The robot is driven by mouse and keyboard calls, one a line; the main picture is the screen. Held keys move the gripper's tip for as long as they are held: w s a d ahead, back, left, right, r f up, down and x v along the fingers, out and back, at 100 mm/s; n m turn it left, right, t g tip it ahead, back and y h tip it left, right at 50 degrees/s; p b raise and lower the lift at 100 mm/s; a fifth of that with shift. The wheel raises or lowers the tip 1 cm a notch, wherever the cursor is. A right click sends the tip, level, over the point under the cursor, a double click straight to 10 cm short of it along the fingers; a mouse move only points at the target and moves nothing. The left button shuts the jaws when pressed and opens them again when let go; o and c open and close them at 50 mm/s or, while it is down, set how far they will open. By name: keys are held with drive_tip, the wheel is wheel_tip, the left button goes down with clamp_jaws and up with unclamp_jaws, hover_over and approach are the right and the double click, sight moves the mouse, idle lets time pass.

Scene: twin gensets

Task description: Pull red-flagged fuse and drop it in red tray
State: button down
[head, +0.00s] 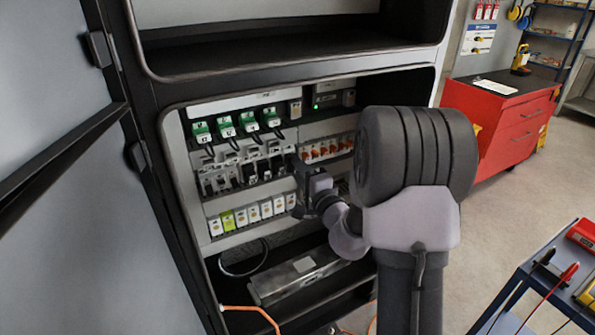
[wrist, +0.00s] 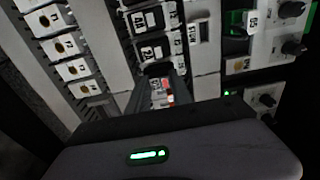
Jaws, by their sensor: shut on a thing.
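My gripper (head: 300,168) reaches into the open cabinet at the fuse rows. In the wrist view my gripper (wrist: 158,82) is shut on a small fuse with a red mark (wrist: 164,92), which shows as a grey, white and red patch by the fingers. Most of this fuse is hidden by the fingers and gripper body, and I cannot tell whether it still sits in its holder. In the head view my arm hides it. A red object (head: 583,233) lies on the blue cart at lower right, cut by the picture edge; I cannot tell if it is the tray.
Green-topped modules (head: 225,126) and orange-topped ones (head: 328,148) line the cabinet (head: 177,170) near my gripper. Yellow-marked white breakers (head: 252,213) sit below. The cabinet door (head: 60,190) stands open at left. The blue cart (head: 515,290) holds tools with red and black handles. Floor between is free.

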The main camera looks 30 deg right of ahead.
drive_tip(key=s+b, duration=0.2)
drive_tip(key=s, duration=0.4)
drive_tip(key=shift+b, duration=0.3)
drive_tip(key=shift+d, duration=0.1)
